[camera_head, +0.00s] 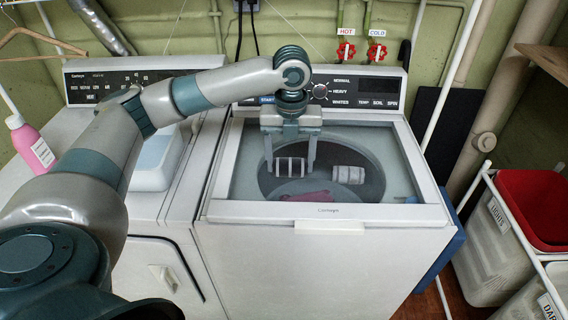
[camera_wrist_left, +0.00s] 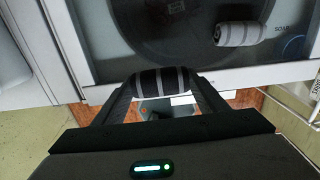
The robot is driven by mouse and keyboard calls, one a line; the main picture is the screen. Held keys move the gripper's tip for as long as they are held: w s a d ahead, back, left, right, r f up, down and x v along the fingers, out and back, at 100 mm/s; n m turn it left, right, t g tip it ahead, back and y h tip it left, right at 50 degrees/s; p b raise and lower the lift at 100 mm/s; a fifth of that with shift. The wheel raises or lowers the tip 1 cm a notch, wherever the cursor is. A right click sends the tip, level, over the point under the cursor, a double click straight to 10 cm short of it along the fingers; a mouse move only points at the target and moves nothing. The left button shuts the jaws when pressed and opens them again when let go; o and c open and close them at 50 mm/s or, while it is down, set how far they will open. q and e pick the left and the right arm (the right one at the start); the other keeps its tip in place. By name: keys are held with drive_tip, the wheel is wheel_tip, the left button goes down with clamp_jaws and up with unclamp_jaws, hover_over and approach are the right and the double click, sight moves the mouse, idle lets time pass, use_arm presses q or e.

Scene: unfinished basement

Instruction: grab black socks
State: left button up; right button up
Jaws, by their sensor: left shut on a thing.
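The black socks (camera_head: 291,167) are a rolled bundle with light stripes, above the washer's round drum opening. My left gripper (camera_head: 290,164) is shut on the black socks, with one finger at each end of the roll. The wrist view also shows the black socks (camera_wrist_left: 160,82) between the two fingers (camera_wrist_left: 160,88). I cannot tell how far the socks are above the surface below. A light grey striped sock roll (camera_head: 348,174) lies just to the right, apart from the gripper; it also shows in the wrist view (camera_wrist_left: 242,34). My right gripper is not in view.
A pink-red cloth (camera_head: 306,196) shows inside the washer (camera_head: 320,260). The washer's control panel stands behind my gripper. To the left are a dryer (camera_head: 140,240), a pale blue-white tub (camera_head: 158,165) and a pink bottle (camera_head: 32,146). A red-lined hamper (camera_head: 535,205) stands at right.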

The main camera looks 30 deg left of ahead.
use_arm(q)
drive_tip(key=s+d+r+b, duration=0.1)
drive_tip(key=s+d+r, duration=0.2)
drive_tip(key=d, duration=0.2)
drive_tip(key=shift+s+r, duration=0.35)
idle(0.3)
